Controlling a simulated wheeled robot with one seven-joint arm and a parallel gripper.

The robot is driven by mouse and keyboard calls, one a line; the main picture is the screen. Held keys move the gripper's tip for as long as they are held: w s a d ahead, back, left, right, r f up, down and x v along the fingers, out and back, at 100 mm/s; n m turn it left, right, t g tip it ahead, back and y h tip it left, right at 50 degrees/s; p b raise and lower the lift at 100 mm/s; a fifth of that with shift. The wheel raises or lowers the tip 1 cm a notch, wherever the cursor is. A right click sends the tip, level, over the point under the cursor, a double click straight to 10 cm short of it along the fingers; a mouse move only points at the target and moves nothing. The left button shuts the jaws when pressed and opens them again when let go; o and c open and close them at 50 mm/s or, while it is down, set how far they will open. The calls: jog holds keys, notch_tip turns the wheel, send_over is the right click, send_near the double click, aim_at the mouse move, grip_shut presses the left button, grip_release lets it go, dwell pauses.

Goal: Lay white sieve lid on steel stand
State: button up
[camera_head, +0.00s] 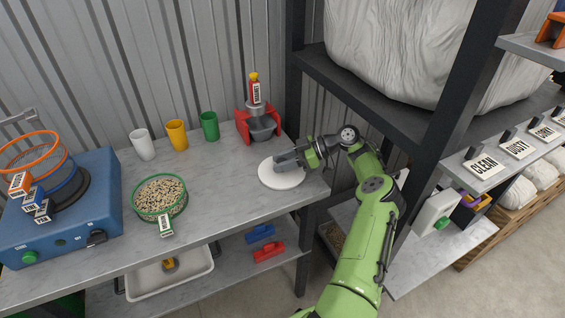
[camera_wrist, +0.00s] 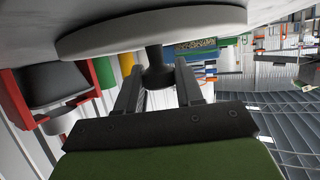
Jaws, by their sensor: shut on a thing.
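The white sieve lid (camera_head: 282,176) is a flat round disc near the right end of the grey counter. My gripper (camera_head: 287,160) is shut on the dark knob at its middle. In the wrist view the lid (camera_wrist: 150,33) hangs across the top of the picture, with the knob (camera_wrist: 158,72) between my fingers (camera_wrist: 158,80). The lid looks level and very close to the counter surface; I cannot tell whether it touches anything. I cannot make out a separate steel stand; anything beneath the lid is hidden.
A red-framed device with a grey bowl (camera_head: 262,126) stands just behind the lid. Green (camera_head: 209,126), yellow (camera_head: 177,134) and white (camera_head: 143,145) cups stand left of it. A green-rimmed sieve of grain (camera_head: 159,197) and a blue machine (camera_head: 62,236) are farther left. A dark rack post (camera_head: 296,90) rises nearby.

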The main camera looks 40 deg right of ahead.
jog(key=shift+f, duration=0.15)
jog(key=o, duration=1.1)
jog(key=shift+r, duration=0.3)
jog(key=p+v, duration=0.1)
jog(key=v, duration=0.6)
jog(key=shift+s+d, duration=0.15)
jog(key=shift+d, duration=0.05)
